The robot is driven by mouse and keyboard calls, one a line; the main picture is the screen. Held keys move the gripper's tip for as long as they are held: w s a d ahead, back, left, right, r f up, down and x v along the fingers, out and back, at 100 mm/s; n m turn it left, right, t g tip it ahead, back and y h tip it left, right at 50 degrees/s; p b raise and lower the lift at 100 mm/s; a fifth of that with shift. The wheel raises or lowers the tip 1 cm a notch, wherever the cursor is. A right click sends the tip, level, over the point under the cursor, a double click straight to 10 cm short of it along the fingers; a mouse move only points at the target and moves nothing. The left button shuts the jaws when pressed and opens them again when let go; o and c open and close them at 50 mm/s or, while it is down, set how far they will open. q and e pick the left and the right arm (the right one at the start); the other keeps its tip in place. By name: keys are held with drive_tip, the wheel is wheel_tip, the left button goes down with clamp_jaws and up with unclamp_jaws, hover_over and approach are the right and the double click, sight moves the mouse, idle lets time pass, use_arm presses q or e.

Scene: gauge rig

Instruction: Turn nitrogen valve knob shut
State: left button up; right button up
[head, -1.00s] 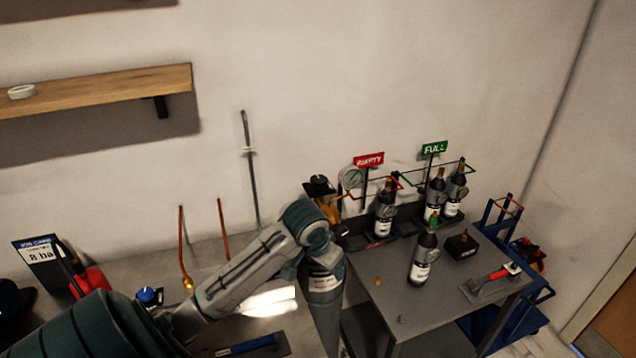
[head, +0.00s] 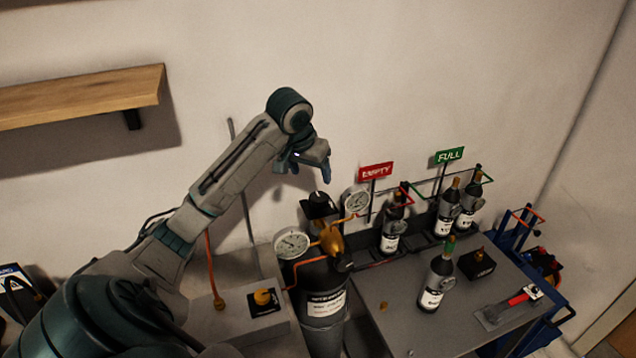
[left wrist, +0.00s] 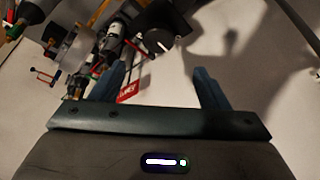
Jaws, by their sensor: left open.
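The valve knob (head: 319,203) is black with a white line and sits on a dark block above the gas cylinder (head: 322,307). It shows at the top of the left wrist view (left wrist: 158,42). Whether it is the nitrogen one I cannot read. A brass regulator (head: 331,239) with two round gauges is just below the knob. My left gripper (head: 306,172) is open, with blue fingers apart and nothing between them. It hangs a little above the knob, not touching it. The open fingers (left wrist: 158,85) also show in the left wrist view. My right gripper is out of view.
A grey table (head: 385,325) on the right holds several dark bottles, a red-handled tool (head: 512,302) and a black box (head: 477,263). EMPTY (head: 376,172) and FULL (head: 449,155) signs stand behind. A yellow knob (head: 264,297) sits on a grey box left of the cylinder.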

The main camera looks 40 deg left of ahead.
sight(319, 196)
use_arm(q)
drive_tip(key=p+x, duration=0.1)
drive_tip(key=x, duration=0.1)
drive_tip(key=p+x, duration=0.1)
drive_tip(key=x, duration=0.2)
drive_tip(key=p+x, duration=0.1)
drive_tip(key=x, duration=0.2)
drive_tip(key=shift+d+f, duration=0.15)
drive_tip(key=shift+d, duration=0.1)
drive_tip(key=shift+p+x, duration=0.4)
drive_tip(key=shift+x, duration=0.4)
drive_tip(key=shift+f, duration=0.1)
drive_tip(key=shift+c, duration=0.4)
drive_tip(key=c, duration=0.9)
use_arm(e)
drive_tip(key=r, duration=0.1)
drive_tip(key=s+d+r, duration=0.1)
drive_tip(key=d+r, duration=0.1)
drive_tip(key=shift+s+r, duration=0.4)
